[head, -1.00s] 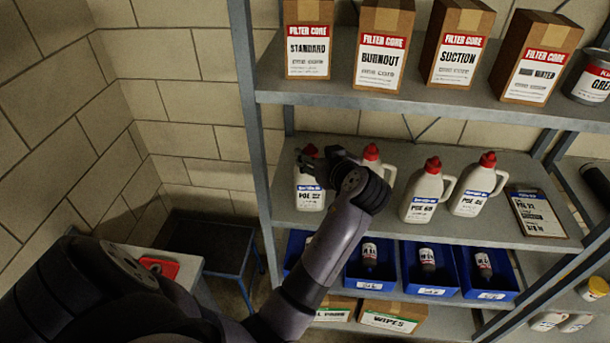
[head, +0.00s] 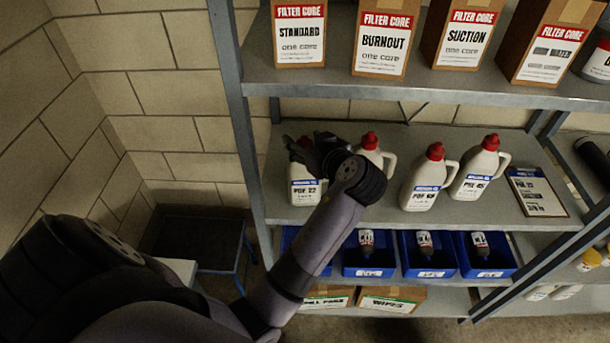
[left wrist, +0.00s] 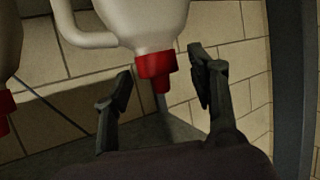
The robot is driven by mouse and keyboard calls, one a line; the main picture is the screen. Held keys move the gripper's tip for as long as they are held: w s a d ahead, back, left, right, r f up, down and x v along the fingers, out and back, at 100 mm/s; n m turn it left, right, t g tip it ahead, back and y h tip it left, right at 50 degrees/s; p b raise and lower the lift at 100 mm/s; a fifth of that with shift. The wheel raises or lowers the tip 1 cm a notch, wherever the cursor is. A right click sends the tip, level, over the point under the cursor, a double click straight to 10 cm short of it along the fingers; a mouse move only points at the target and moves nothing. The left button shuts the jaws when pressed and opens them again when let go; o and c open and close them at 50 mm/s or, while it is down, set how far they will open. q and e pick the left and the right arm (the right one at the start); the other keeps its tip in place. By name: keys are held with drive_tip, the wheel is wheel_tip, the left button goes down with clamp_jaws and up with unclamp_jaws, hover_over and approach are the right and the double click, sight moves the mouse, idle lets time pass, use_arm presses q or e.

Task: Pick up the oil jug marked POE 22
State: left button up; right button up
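The white jug marked POE 22 (head: 304,188), with a red cap, stands upright at the left end of the middle shelf. My left gripper (head: 318,150) is at its top and hides part of its neck and handle. In the left wrist view the jug (left wrist: 150,18) appears upside down, its red cap (left wrist: 155,66) between the two spread fingers. The left gripper (left wrist: 160,83) is open, with visible gaps between the fingers and the cap. My right gripper is not in view.
A second white jug (head: 372,160) stands just right, partly behind my wrist. Jugs marked POE 68 (head: 422,182) and another (head: 477,170) stand further right. Filter boxes (head: 385,40) line the shelf above. Blue bins (head: 430,262) sit below. A rack post (head: 240,120) is left of the jug.

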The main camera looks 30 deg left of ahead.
use_arm(q)
drive_tip(key=shift+a, duration=0.1)
drive_tip(key=shift+c, duration=0.6)
drive_tip(key=shift+w+a+f, duration=0.15)
drive_tip(key=shift+c, duration=0.6)
drive_tip(key=shift+a, duration=0.1)
drive_tip(key=shift+c, duration=0.7)
drive_tip(key=c, duration=0.4)
clamp_jaws()
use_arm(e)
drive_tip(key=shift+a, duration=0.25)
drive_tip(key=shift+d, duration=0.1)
use_arm(q)
drive_tip(key=shift+w+r, duration=0.1)
drive_tip(key=shift+r, duration=0.1)
